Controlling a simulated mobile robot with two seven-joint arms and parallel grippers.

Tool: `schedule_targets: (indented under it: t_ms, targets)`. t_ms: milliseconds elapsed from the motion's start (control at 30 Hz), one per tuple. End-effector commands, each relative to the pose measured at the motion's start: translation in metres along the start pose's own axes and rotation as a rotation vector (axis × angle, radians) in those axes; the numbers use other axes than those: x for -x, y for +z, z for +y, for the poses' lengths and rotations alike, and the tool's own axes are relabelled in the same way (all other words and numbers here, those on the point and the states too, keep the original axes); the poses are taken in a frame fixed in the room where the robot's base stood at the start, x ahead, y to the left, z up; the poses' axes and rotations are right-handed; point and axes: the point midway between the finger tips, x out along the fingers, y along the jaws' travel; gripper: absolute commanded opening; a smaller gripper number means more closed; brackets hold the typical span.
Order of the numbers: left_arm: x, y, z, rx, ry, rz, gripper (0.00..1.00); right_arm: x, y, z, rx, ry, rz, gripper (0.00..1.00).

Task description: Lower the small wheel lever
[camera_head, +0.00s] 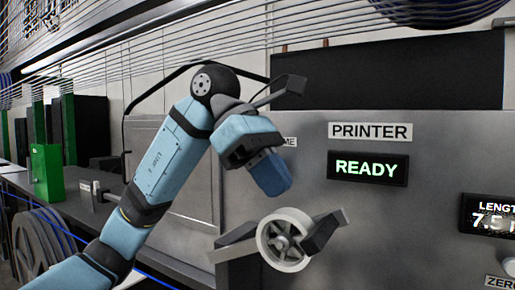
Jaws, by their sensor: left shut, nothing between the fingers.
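A small pale spoked wheel (283,240) sits low in front of the grey printer panel. A dark block-like lever (322,234) crosses its right side and points up to the right. A flat grey arm (238,246) reaches out from the wheel's left side. My left arm comes in from the lower left, bends at the top and points down. My left gripper (271,174) is shut and empty, just above the wheel and apart from it in the picture. Its fingertips are hard to make out. My right gripper is not in view.
A dark angled lever with a thin rod (285,91) stands above my left wrist. The panel bears a PRINTER label (370,131), a green READY display (368,169) and a length display (490,214). Green boxes (47,172) stand at left. Cables run overhead.

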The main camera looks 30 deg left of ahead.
Motion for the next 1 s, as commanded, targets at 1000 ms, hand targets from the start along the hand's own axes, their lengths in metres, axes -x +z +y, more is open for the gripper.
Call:
schedule_targets:
  t_ms: [1000]
  targets:
    - [-0.073,-0.002,0.000,-0.001,0.000,0.000,0.00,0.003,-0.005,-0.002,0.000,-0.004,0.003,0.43]
